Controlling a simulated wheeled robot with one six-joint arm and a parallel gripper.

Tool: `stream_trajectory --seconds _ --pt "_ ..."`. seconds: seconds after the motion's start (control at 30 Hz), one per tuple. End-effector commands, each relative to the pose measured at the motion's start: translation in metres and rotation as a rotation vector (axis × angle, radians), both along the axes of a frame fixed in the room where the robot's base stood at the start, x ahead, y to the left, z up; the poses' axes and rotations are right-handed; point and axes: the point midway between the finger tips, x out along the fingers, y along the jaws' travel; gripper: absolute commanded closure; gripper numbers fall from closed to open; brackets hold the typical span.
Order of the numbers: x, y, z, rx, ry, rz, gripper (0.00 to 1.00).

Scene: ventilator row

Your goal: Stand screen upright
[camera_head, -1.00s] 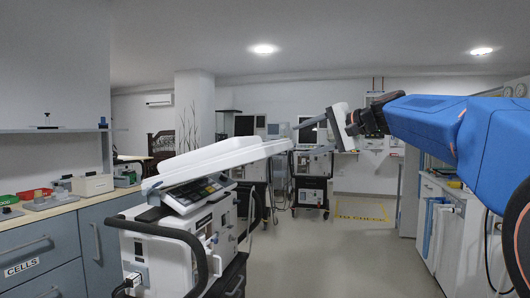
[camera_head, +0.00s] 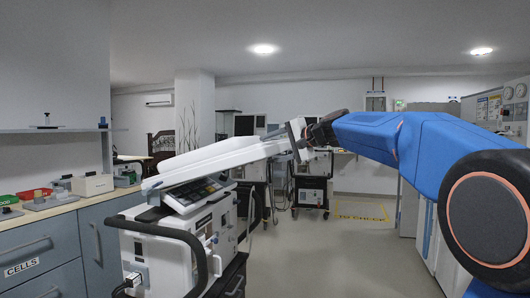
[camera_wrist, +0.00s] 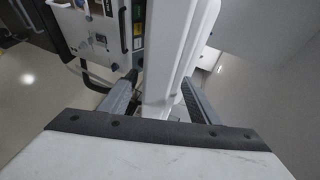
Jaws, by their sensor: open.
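The screen (camera_head: 215,158) is a white panel tilted back, nearly flat, on top of the ventilator (camera_head: 165,247) at the left of the head view. Its right end is higher than its left end. My gripper (camera_head: 292,138) is at this right end. In the wrist view, the white panel (camera_wrist: 165,45) runs between the two grey fingers of my gripper (camera_wrist: 160,85). The fingers are apart, one on each side of the panel's edge. Whether either finger touches it, I cannot tell. The screen's display face is not visible.
Grey drawers (camera_head: 50,250) with small trays on top stand at the left. More ventilators (camera_head: 312,185) stand behind the screen. A black handle rail (camera_head: 190,240) curves around the ventilator's front. Open floor (camera_head: 330,255) lies to the right, below my arm.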

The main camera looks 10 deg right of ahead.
Motion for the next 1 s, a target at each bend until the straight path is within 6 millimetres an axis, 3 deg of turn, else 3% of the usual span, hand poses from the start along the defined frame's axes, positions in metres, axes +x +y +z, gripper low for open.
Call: stream_trajectory --seconds 0.2,0.6,0.67,0.83,1.0 --pt "0.018 0.014 -0.007 0.000 0.000 0.001 0.44" --pt "0.023 0.018 -0.008 0.000 0.000 0.000 0.44" --pt "0.023 0.018 -0.008 0.000 0.000 0.000 0.56" --pt "0.023 0.018 -0.008 0.000 0.000 0.000 0.96" --pt "0.022 0.018 -0.007 -0.002 0.001 0.000 1.00"
